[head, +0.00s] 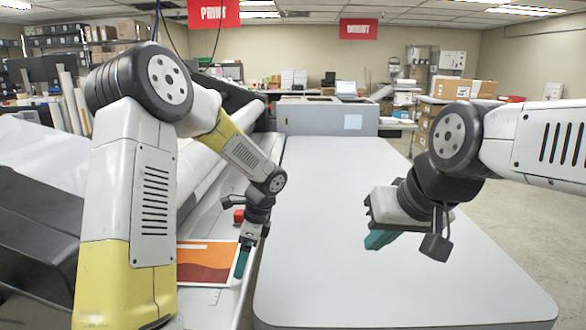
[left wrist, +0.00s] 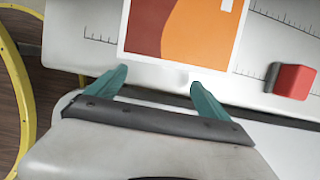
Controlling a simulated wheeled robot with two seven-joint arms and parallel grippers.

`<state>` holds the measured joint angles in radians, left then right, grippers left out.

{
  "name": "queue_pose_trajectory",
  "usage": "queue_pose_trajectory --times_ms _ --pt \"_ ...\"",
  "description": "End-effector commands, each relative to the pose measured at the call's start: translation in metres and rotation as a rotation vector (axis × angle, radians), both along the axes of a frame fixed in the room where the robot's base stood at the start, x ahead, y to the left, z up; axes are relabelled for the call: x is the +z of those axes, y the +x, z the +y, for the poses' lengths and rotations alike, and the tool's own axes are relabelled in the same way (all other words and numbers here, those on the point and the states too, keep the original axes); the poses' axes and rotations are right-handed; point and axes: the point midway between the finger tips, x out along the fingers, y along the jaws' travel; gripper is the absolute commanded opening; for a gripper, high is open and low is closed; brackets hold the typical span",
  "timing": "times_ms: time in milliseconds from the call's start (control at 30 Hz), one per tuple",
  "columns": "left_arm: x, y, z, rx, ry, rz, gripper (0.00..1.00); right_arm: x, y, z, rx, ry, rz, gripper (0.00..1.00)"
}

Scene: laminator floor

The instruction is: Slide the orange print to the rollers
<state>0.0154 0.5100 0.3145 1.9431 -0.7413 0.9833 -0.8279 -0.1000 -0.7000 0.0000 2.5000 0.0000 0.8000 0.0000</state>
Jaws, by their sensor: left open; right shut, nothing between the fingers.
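The orange print (head: 205,262), a white-bordered sheet with orange and dark red areas, lies flat on the laminator's pale feed table at the left. It also shows at the top of the left wrist view (left wrist: 185,28). My left gripper (head: 242,260) is at the print's right edge in the head view. In the left wrist view its teal fingers (left wrist: 158,77) are spread apart, with the print's near edge just beyond the tips and nothing between them. Long pale rollers (head: 208,160) run behind the print, partly hidden by my left arm. My right gripper (head: 380,240) is shut and empty above the grey table.
A small red block (head: 238,216) sits on the feed table near the print, and also in the left wrist view (left wrist: 292,80). Ruler marks line the feed table. The long grey table (head: 330,200) is clear except for a grey box (head: 325,117) at its far end.

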Motion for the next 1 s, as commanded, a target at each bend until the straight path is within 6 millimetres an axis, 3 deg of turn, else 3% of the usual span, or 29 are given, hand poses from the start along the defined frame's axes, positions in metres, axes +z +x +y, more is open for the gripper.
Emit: queue_pose_trajectory --times_ms 533,1000 --pt "0.042 0.000 -0.014 0.001 -0.001 -0.002 0.91 0.000 0.000 0.000 0.000 0.000 0.000 0.00" --pt "0.050 -0.002 -0.014 0.014 -0.003 -0.008 0.91 0.000 0.000 0.000 0.000 0.000 0.000 0.00"
